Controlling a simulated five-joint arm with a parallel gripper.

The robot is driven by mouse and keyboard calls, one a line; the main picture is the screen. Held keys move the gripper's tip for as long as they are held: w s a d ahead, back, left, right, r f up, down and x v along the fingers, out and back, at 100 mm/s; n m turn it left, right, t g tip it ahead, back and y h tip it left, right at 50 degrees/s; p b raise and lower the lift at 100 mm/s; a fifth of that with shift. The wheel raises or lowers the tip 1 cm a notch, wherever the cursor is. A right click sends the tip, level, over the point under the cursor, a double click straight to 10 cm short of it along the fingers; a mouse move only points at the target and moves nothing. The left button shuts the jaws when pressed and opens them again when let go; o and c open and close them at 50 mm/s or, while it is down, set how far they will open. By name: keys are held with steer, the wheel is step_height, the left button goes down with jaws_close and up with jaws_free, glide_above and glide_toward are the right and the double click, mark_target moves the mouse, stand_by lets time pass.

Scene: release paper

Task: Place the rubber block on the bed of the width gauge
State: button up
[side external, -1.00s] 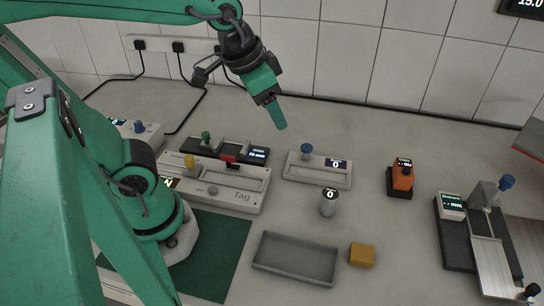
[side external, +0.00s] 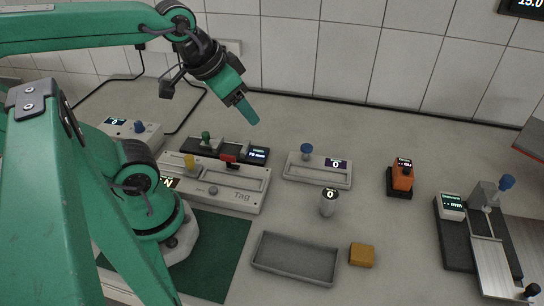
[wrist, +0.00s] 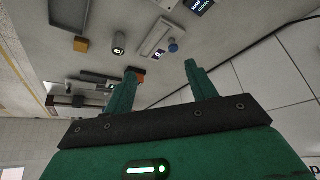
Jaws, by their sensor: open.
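An ochre-yellow block (side external: 362,255), the only loose block in view and apparently the rubber block, lies on the bench right of the grey tray. It also shows in the wrist view (wrist: 81,45). The width gauge (side external: 452,206) stands at the far right, with a "mm" display, a blue knob and a bare pale metal bed (side external: 490,262). My gripper (side external: 250,113) hangs high above the back of the bench, left of and well away from the block and the gauge. In the wrist view its two green fingers (wrist: 162,72) are apart with nothing between them.
An empty grey tray (side external: 295,258) lies left of the block. A small cylinder (side external: 328,203), a blue-knobbed device (side external: 316,170) and an orange device (side external: 401,178) stand behind. A tag device (side external: 215,188) is near my base. Bench between block and gauge is clear.

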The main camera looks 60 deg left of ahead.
steer(key=n+g, duration=0.6)
steer(key=n, duration=0.3)
glide_above(363, 252)
step_height(363, 252, down, 16)
steer(key=shift+a+f, duration=0.15)
steer(key=shift+f, duration=0.1)
steer(key=shift+s+d+f, duration=0.1)
steer(key=shift+d+f, duration=0.1)
steer(key=shift+f, duration=3.9)
steer(key=c, duration=0.8)
steer(key=shift+r, duration=0.1)
steer(key=shift+c, duration=0.2)
